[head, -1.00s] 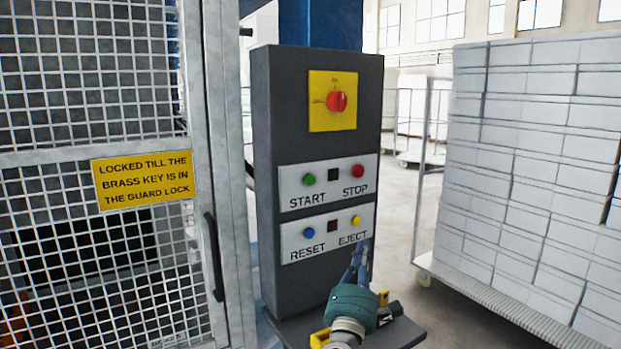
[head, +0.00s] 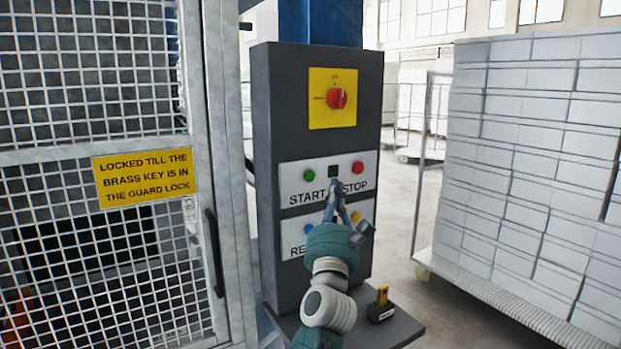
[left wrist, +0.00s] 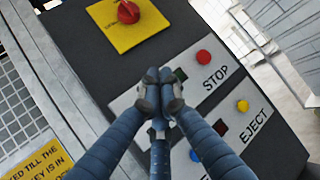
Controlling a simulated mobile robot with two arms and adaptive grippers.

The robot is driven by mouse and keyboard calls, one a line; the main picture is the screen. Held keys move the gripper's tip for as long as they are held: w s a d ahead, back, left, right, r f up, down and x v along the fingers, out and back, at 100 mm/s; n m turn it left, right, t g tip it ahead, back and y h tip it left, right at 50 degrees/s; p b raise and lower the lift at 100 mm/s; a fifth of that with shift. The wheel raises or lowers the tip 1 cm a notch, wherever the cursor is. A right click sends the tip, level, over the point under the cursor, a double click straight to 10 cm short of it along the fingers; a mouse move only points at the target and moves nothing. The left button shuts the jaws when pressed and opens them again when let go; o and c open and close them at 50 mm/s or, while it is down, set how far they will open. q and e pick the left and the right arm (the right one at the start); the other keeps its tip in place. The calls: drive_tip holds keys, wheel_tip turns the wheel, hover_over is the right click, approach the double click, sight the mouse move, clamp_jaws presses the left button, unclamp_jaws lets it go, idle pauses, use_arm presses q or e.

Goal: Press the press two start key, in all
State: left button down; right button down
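The START key is a round green button (head: 309,175) at the left of the upper white label plate (head: 290,201) on a dark control box (head: 275,120). My left gripper (head: 335,183) is in front of this plate, just below the dark square (head: 333,171) between START and STOP, right of and slightly below the green button. In the left wrist view its fingertips (left wrist: 160,90) are together and hold nothing I can see. They hide the green button there. I cannot tell whether they touch the plate. No press number is readable. My right gripper is not in view.
The red STOP button (head: 358,167) is close on the right. Below, my gripper partly covers the RESET and EJECT plate (head: 290,246). A red rotary switch (head: 337,98) is above. A mesh guard door (head: 213,255) stands left. A small yellow-black object (head: 380,305) sits on the shelf (head: 405,328).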

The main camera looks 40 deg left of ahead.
sight(309, 176)
use_arm(q)
drive_tip(key=w+a, duration=0.1)
drive_tip(key=a, duration=0.1)
drive_tip(key=w+a, duration=0.1)
drive_tip(key=a, duration=0.1)
drive_tip(key=w+a, duration=0.1)
drive_tip(key=a, duration=0.2)
idle(0.8)
idle(0.7)
drive_tip(key=shift+w+a, duration=0.1)
drive_tip(key=shift+a, duration=0.3)
